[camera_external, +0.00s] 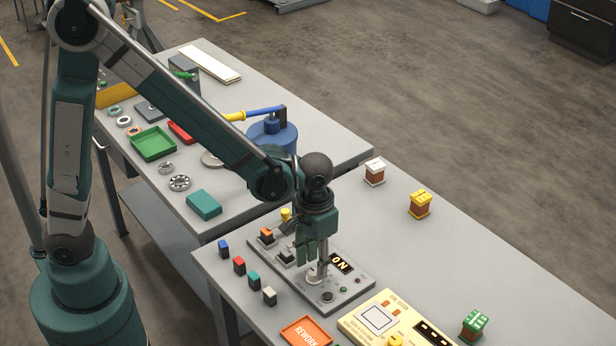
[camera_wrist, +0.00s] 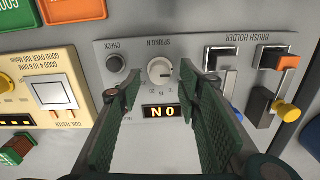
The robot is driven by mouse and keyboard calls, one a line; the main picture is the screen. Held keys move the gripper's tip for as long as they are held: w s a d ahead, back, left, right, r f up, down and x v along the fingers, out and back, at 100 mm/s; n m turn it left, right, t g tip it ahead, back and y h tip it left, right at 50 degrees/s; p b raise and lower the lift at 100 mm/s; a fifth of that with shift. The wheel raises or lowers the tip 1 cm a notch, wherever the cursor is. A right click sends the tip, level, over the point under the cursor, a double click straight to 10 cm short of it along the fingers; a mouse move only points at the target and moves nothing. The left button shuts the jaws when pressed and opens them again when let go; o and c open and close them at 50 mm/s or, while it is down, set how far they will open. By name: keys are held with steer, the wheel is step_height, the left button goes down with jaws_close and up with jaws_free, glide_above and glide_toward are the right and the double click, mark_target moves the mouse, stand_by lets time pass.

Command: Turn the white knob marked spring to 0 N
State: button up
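The white knob (camera_wrist: 161,71) marked spring sits on a grey panel (camera_wrist: 135,57), seen upside down in the wrist view. A small dark pointer line shows on the knob. The lit display (camera_wrist: 161,112) beside it reads 0 N; it also shows in the external view (camera_external: 341,262). My gripper (camera_wrist: 157,78) is open, with its two fingers apart on either side of the knob. A gap shows between the knob and each finger, so it is not gripped. In the external view my gripper (camera_external: 317,272) points down over the panel and partly hides the knob.
On the same panel are a check button (camera_wrist: 116,63) and brush holder clamps with an orange block (camera_wrist: 287,62) and a yellow-ended lever (camera_wrist: 287,111). A cream coil tester (camera_external: 385,318) stands beside the panel.

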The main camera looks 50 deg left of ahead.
mark_target(311, 267)
step_height(311, 267, up, 10)
stand_by(0.6)
stand_by(0.6)
steer(key=s+a+r+t, duration=0.1)
steer(key=a+r, duration=0.2)
steer(key=a, duration=0.3)
steer(key=s+a+r+t+h, duration=0.1)
steer(key=a+r, duration=0.1)
steer(key=a, duration=0.4)
steer(key=s+a+r+t, duration=0.1)
steer(key=a+r, duration=0.2)
steer(key=a, duration=0.3)
steer(key=s+a+r+t, duration=0.1)
steer(key=s+a+t, duration=0.1)
steer(key=s+a, duration=0.2)
steer(key=s+a+r+n+t+y, duration=0.1)
steer(key=s+a, duration=0.3)
steer(key=a, duration=0.6)
steer(key=shift+s+r+t, duration=0.15)
steer(key=shift+s+t, duration=0.2)
steer(key=shift+t, duration=0.25)
